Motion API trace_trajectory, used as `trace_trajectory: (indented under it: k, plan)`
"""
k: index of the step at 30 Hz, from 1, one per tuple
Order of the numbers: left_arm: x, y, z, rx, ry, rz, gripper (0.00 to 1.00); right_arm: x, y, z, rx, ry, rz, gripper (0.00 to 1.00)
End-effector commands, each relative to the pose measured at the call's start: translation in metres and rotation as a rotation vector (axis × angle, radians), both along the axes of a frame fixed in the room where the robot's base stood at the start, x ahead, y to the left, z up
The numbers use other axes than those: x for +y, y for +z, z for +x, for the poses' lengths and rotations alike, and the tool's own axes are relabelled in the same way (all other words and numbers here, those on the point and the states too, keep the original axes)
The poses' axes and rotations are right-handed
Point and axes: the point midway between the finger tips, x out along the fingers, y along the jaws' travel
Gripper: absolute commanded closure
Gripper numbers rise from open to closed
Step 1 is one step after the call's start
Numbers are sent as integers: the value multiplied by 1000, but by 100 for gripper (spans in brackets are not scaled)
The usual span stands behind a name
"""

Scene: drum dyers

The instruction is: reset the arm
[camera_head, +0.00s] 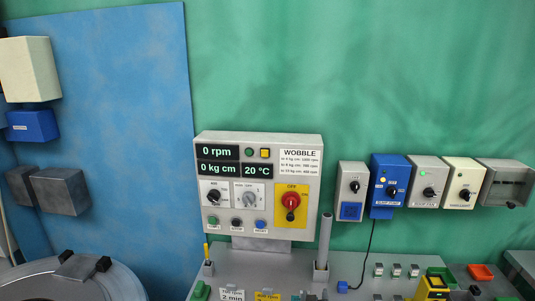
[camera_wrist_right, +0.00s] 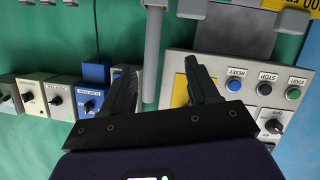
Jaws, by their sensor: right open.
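My right gripper (camera_wrist_right: 160,72) shows in the right wrist view with its two dark fingers spread apart. It is open, and I see nothing gripped. An upright grey rod (camera_head: 325,240) stands right of the control box in the head view. The rod also shows in the wrist view (camera_wrist_right: 152,55), in line with the gap between the fingers; I cannot tell how far beyond them. I cannot make out the right gripper clearly in the head view. My left gripper is not in view.
A control box (camera_head: 258,146) with a red rotary switch (camera_head: 290,201) is on the green wall, reading 0 rpm. Several smaller switch boxes, one blue (camera_head: 389,180), line the wall at right. A grey bench (camera_head: 270,266) is below, and a round metal drum (camera_head: 85,284) is at lower left.

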Motion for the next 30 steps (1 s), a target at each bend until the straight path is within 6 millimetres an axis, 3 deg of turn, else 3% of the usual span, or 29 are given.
trace_trajectory:
  k: [5, 8, 12, 15, 18, 21, 25, 30]
  plan:
    - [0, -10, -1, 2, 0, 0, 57, -39, -98, -56, 240, -86, 87, 40]
    - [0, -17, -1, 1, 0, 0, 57, -51, -156, -106, 409, -129, 166, 40]
    - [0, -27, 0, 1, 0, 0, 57, -46, -224, -189, 655, -168, 310, 40]
    - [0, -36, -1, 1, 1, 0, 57, -25, -256, -254, 833, -169, 442, 40]
    - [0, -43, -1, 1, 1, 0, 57, 4, -268, -308, 976, -141, 571, 40]
    - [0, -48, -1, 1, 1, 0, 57, 30, -265, -346, 1076, -100, 675, 40]
    - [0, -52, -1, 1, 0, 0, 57, 51, -256, -373, 1145, -53, 759, 40]
    - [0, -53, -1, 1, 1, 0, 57, 61, -249, -383, 1170, -27, 792, 40]
